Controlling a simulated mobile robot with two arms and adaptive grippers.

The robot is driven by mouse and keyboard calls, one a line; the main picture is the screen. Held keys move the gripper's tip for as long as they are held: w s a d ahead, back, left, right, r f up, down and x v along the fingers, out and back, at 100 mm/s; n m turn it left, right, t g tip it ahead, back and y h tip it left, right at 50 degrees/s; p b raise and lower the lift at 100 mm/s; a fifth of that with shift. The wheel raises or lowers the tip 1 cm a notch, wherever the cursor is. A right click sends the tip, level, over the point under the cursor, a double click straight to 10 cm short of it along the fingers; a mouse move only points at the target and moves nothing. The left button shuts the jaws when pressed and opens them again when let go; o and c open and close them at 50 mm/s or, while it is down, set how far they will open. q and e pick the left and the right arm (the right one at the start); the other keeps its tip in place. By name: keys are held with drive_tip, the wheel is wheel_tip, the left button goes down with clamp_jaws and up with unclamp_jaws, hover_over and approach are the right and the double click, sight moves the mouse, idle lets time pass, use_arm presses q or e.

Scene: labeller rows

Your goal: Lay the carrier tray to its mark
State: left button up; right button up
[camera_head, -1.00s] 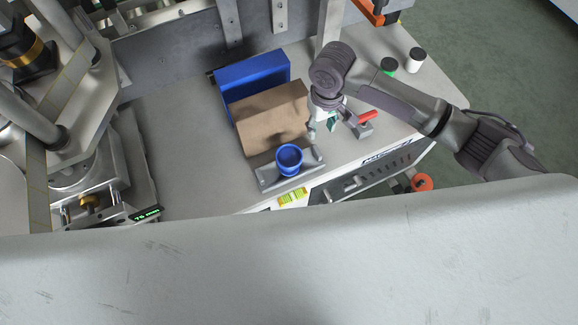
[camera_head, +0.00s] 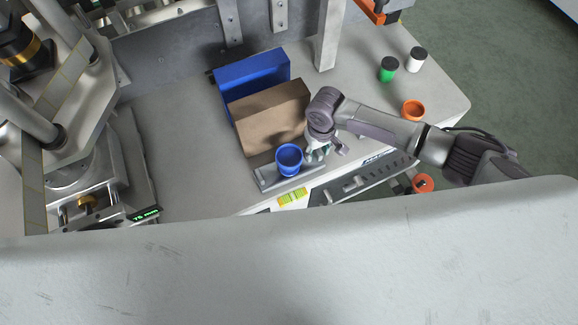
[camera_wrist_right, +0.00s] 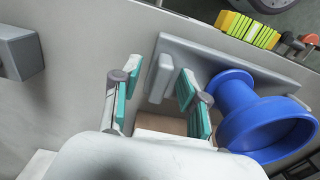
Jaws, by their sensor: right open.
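The grey carrier tray (camera_head: 266,183) lies near the front edge of the bench with a blue flanged cup (camera_head: 289,158) standing on it. In the right wrist view the tray (camera_wrist_right: 222,56) runs across the top, and the blue cup (camera_wrist_right: 240,105) is at right. My right gripper (camera_head: 318,152) is low at the tray's right end. In the wrist view its teal-padded fingers (camera_wrist_right: 158,96) are apart, with a grey upright block (camera_wrist_right: 160,78) of the tray end showing between and beyond them. I cannot tell whether they touch it. My left gripper is not in view. I cannot make out the mark.
A brown box (camera_head: 270,120) and a blue box (camera_head: 250,75) stand behind the tray. A green jar (camera_head: 388,70), a white jar (camera_head: 415,60) and an orange cup (camera_head: 413,110) stand at right. A yellow-green ribbed block (camera_head: 292,197) is at the front edge. Bench left of the boxes is clear.

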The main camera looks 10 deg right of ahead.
drive_tip(key=shift+c, duration=0.4)
clamp_jaws()
drive_tip(key=shift+r, duration=0.1)
